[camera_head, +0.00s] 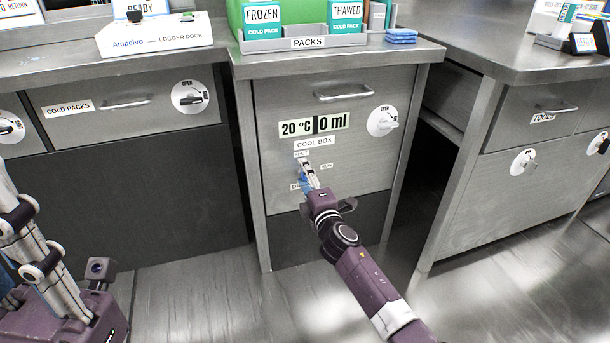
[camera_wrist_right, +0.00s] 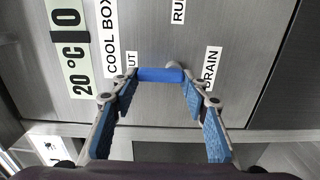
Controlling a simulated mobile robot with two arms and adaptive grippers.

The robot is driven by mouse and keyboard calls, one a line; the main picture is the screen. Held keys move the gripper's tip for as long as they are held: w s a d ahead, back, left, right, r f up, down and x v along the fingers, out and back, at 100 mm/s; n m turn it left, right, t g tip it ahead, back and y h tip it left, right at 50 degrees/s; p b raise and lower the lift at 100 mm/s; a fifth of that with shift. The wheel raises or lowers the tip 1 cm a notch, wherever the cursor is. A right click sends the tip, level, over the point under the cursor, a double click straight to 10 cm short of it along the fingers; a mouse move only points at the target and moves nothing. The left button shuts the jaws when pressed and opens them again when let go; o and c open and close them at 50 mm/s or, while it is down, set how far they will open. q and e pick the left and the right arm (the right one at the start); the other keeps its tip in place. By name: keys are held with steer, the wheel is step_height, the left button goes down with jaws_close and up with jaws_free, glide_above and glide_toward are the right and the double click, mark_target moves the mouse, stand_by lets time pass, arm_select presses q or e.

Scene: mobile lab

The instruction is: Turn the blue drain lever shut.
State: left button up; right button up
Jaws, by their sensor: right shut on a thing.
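The blue drain lever (camera_head: 305,182) is on the front of the cool box (camera_head: 350,163), below its label, mostly hidden by my right gripper in the head view. In the right wrist view the lever (camera_wrist_right: 160,75) is a blue bar between the SHUT and DRAIN labels, with RUN farther off. My right gripper (camera_head: 308,174) is shut on the lever; its two blue-padded fingers (camera_wrist_right: 158,88) are at the bar's two ends. The exact mark the lever points at cannot be told. My left gripper is not in view.
The display (camera_head: 314,125) reads 20 °C and 0 ml. A round OPEN dial (camera_head: 383,121) and a bar handle (camera_head: 344,93) are on the same front. A packs tray (camera_head: 308,43) stands on the counter above. Open floor (camera_head: 200,285) lies in front.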

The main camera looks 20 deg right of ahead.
steer(key=shift+f, duration=0.1)
stand_by(0.4)
steer(key=o, duration=1.2)
steer(key=shift+c, duration=0.2)
steer(key=s, duration=1.2)
steer(key=shift+d, duration=0.2)
